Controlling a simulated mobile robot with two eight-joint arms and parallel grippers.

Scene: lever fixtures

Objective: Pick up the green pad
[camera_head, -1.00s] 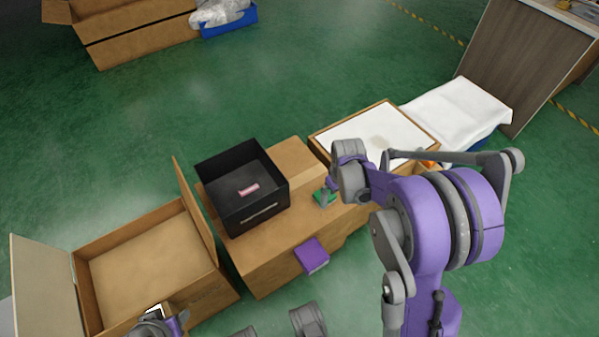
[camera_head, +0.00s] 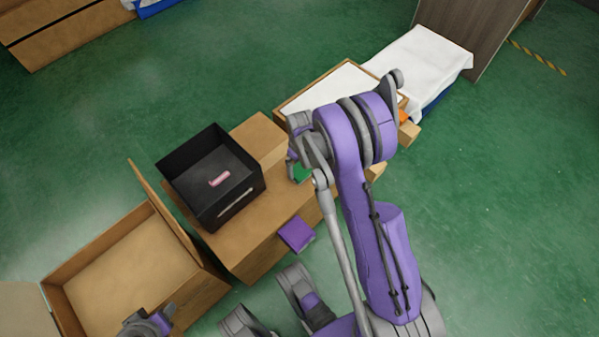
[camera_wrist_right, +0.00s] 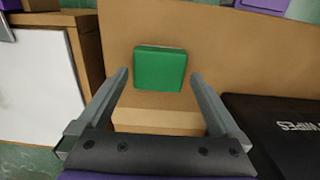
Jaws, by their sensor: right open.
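The green pad (camera_wrist_right: 160,69) lies flat on a brown cardboard surface in the right wrist view. In the head view the green pad (camera_head: 302,174) shows only in part, with my right arm covering the rest. My right gripper (camera_wrist_right: 159,74) is open and empty, its two fingers apart and pointing toward the pad, which appears between the fingertips. In the head view my right gripper (camera_head: 293,168) is at the pad, mostly hidden by its own arm. Part of my left gripper (camera_head: 148,322) shows at the bottom left; its jaws are unclear.
A purple block (camera_head: 297,234) is at the near edge. An open carton (camera_head: 72,258) stands left. A white-topped box (camera_head: 340,87) stands beyond the pad.

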